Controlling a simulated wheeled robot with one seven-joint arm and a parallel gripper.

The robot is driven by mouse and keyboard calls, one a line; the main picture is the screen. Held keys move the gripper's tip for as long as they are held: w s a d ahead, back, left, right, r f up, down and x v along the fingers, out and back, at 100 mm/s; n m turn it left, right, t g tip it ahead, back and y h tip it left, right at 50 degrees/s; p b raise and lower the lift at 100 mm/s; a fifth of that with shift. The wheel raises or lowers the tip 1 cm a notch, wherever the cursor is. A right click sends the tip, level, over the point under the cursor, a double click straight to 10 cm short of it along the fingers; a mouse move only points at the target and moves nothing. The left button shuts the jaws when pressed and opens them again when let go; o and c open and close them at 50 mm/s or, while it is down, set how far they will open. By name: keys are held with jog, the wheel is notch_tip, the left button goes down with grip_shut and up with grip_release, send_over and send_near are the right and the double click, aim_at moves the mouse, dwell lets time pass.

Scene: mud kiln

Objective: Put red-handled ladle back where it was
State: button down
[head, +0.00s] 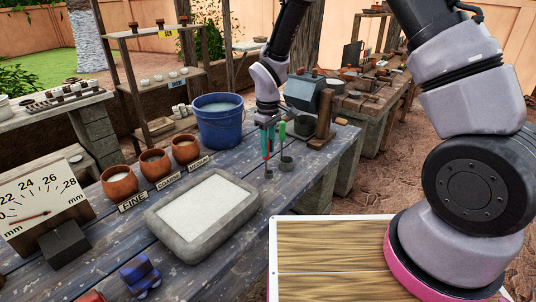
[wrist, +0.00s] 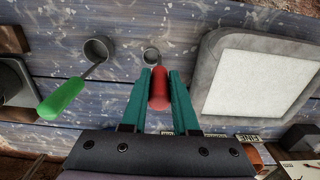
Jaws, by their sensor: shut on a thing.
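The red-handled ladle (wrist: 158,92) is between the two teal fingers of my gripper (wrist: 160,80), which is shut on its handle. In the head view, my gripper (head: 268,138) is over the far right part of the blue table. The ladle points down, and its small grey cup (head: 268,174) is close to the tabletop; I cannot tell if it touches. The green-handled ladle (head: 283,134) stands upright just to the right, apart from it, with its handle up. It also shows left of my gripper in the wrist view (wrist: 62,98).
A stone tray of white material (head: 165,238) lies in front of the ladles. A blue bucket (head: 219,128) stands behind left, and a wood-and-metal device (head: 320,125) behind right. Several clay pots (head: 153,163) and a dial gauge (head: 40,205) are at left. Bare table surrounds the ladles.

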aim_at(268, 158)
jog(key=shift+f, duration=1.35)
jog(key=c, duration=0.7)
grip_release()
